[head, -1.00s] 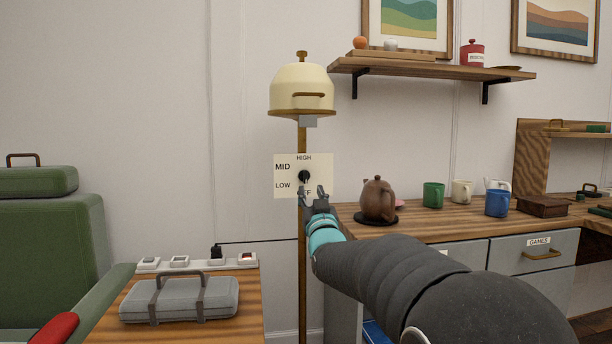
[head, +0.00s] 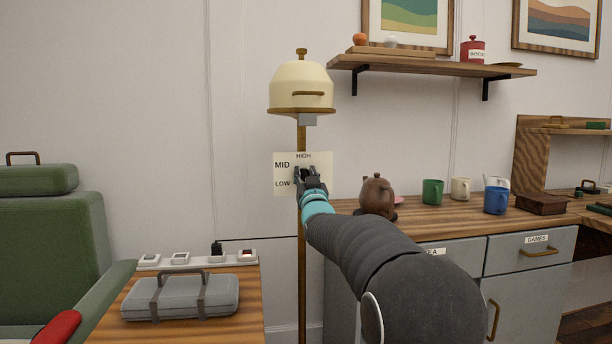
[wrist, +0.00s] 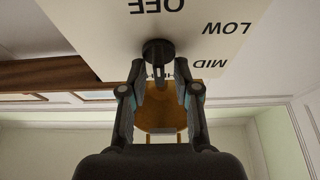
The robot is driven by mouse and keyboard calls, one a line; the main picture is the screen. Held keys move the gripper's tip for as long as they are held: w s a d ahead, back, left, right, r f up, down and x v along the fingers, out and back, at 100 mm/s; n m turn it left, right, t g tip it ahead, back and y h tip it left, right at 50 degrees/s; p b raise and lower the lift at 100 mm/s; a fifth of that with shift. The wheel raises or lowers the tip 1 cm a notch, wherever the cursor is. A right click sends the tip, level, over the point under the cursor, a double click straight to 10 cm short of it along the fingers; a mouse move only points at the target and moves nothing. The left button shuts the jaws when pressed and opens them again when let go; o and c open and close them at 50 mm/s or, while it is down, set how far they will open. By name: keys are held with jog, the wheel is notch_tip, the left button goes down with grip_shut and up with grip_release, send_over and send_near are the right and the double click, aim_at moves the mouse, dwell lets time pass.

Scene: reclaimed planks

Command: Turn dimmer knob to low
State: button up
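The black dimmer knob (wrist: 158,52) sits on a cream plate (head: 320,164) marked HIGH, MID, LOW and, in the wrist view, OFF. The wrist view shows the plate upside down. There, a narrow bar on the knob points down the picture towards the partly hidden HIGH label. My gripper (head: 306,171) is in front of the plate in the head view and covers most of the knob. In the wrist view my gripper (wrist: 159,78) is open, one finger on each side of the bar. I cannot tell whether either finger touches it.
A brass pole (head: 302,255) runs below the plate, and a cream lamp shade (head: 301,85) is above it. A wooden counter (head: 437,213) with a brown teapot (head: 376,196) and mugs is at right. A grey case (head: 180,298) lies on the left table.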

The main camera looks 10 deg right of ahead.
grip_shut()
jog(key=shift+m+b, duration=0.4)
jog(key=shift+m, duration=0.1)
jog(key=shift+f+m+h+b, duration=0.1)
jog(key=shift+m+h+b, duration=0.45)
jog(key=shift+m+h, duration=0.3)
jog(key=m+h+b, duration=0.1)
jog(key=m, duration=0.2)
jog(key=shift+m+h, duration=0.35)
jog(key=m, duration=0.2)
jog(key=m+g+h+p, duration=0.1)
jog(key=m, duration=0.1)
jog(key=m+g+h+p, duration=0.1)
jog(key=m, duration=0.1)
jog(key=shift+d+r, duration=0.1)
jog(key=shift+r, duration=0.15)
jog(key=shift+d+f+m+g+h+p, duration=0.1)
jog(key=shift+m+g+h+p, duration=0.3)
jog(key=shift+m, duration=0.5)
jog(key=shift+m+g+h+p, duration=0.2)
jog(key=shift+m+p, duration=0.3)
jog(key=shift+m, duration=0.4)
